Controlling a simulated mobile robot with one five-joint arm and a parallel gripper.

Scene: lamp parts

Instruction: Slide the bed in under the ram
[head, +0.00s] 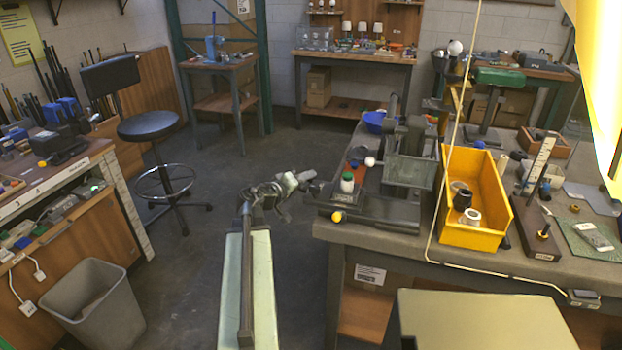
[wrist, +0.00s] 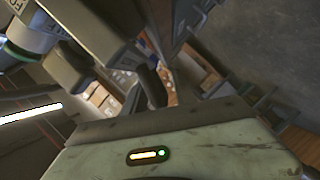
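A dark grey press-like machine (head: 408,148) stands near the left end of the right-hand bench. A low dark slab (head: 385,209), perhaps the bed, lies at its front, with a yellow ball knob (head: 337,216) at its left end. I cannot clearly make out the ram. My gripper (head: 308,177) is just off the bench's left edge, left of the slab and apart from the knob. Its fingers are too small to read. The wrist view shows dark and grey parts close up, and whether the fingers are open is unclear.
A yellow bin (head: 470,200) holding small parts is right of the machine. The floor (head: 215,250) left of the bench is clear.

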